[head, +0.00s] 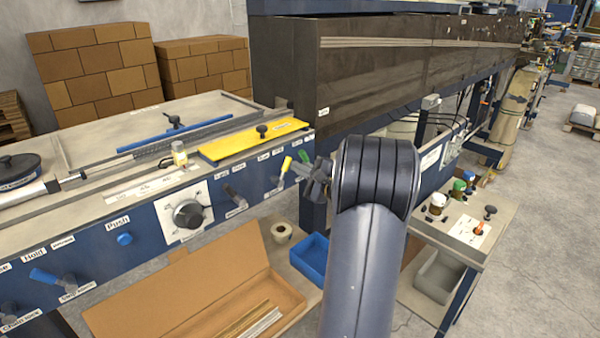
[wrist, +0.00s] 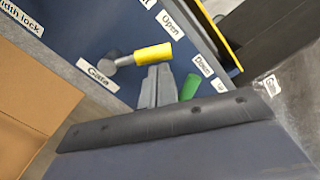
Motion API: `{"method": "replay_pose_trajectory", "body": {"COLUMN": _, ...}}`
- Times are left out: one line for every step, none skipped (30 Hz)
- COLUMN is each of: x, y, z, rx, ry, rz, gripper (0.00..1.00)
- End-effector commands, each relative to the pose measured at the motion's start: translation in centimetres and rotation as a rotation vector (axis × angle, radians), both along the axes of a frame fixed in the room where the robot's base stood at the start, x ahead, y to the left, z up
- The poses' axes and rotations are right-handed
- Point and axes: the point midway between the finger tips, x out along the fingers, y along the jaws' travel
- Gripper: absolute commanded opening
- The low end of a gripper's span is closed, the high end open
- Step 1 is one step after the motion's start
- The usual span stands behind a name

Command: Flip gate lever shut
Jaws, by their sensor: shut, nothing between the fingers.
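The gate lever (wrist: 142,55) has a yellow handle on a grey pivot beside the "Gate" label (wrist: 98,75) in the wrist view. Its handle points toward the "Open" label (wrist: 171,26). In the head view the yellow handle (head: 286,166) shows at the right end of the blue front panel. My gripper (wrist: 159,70) is shut and empty, with its fingertips just below the yellow handle in the wrist view; I cannot tell whether they touch it. In the head view my gripper (head: 302,170) is at the panel, partly hidden by my arm.
A green-handled lever (wrist: 190,87) by the "Down" label (wrist: 203,66) is close to the fingers on the right. An open cardboard box (head: 215,290) and a blue bin (head: 311,258) are below the panel. A dark machine housing (head: 385,75) rises behind.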

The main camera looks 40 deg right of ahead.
Motion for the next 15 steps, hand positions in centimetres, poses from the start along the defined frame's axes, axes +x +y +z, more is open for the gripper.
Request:
{"method": "replay_pose_trajectory", "body": {"x": 0.01, "y": 0.04, "z": -0.1, "rx": -0.007, "ry": -0.001, "rz": 0.001, "gripper": 0.0}}
{"method": "replay_pose_trajectory", "body": {"x": 0.0, "y": 0.06, "z": -0.09, "rx": -0.011, "ry": -0.001, "rz": 0.001, "gripper": 0.0}}
{"method": "replay_pose_trajectory", "body": {"x": 0.0, "y": 0.09, "z": -0.08, "rx": -0.017, "ry": -0.002, "rz": 0.001, "gripper": 0.0}}
{"method": "replay_pose_trajectory", "body": {"x": 0.01, "y": 0.11, "z": -0.07, "rx": -0.021, "ry": -0.002, "rz": 0.001, "gripper": 0.0}}
{"method": "replay_pose_trajectory", "body": {"x": 0.0, "y": 0.13, "z": -0.04, "rx": -0.026, "ry": -0.003, "rz": 0.001, "gripper": 0.0}}
{"method": "replay_pose_trajectory", "body": {"x": 0.0, "y": 0.16, "z": -0.01, "rx": -0.032, "ry": -0.003, "rz": 0.002, "gripper": 0.0}}
{"method": "replay_pose_trajectory", "body": {"x": 0.0, "y": 0.19, "z": 0.03, "rx": -0.037, "ry": -0.004, "rz": 0.002, "gripper": 0.0}}
{"method": "replay_pose_trajectory", "body": {"x": -0.01, "y": 0.21, "z": 0.05, "rx": -0.042, "ry": -0.004, "rz": 0.002, "gripper": 0.0}}
{"method": "replay_pose_trajectory", "body": {"x": -0.01, "y": 0.25, "z": 0.07, "rx": -0.049, "ry": -0.005, "rz": 0.002, "gripper": 0.0}}
{"method": "replay_pose_trajectory", "body": {"x": -0.01, "y": 0.27, "z": 0.07, "rx": -0.055, "ry": -0.006, "rz": 0.001, "gripper": 0.0}}
{"method": "replay_pose_trajectory", "body": {"x": -0.01, "y": 0.3, "z": 0.05, "rx": -0.062, "ry": -0.006, "rz": 0.002, "gripper": 0.0}}
{"method": "replay_pose_trajectory", "body": {"x": -0.01, "y": 0.35, "z": 0.04, "rx": -0.073, "ry": -0.007, "rz": 0.002, "gripper": 0.0}}
{"method": "replay_pose_trajectory", "body": {"x": -0.01, "y": 0.39, "z": 0.05, "rx": -0.083, "ry": -0.008, "rz": 0.001, "gripper": 0.0}}
{"method": "replay_pose_trajectory", "body": {"x": -0.01, "y": 0.43, "z": 0.08, "rx": -0.094, "ry": -0.01, "rz": 0.001, "gripper": 0.0}}
{"method": "replay_pose_trajectory", "body": {"x": -0.02, "y": 0.52, "z": 0.09, "rx": -0.112, "ry": -0.011, "rz": 0.001, "gripper": 0.0}}
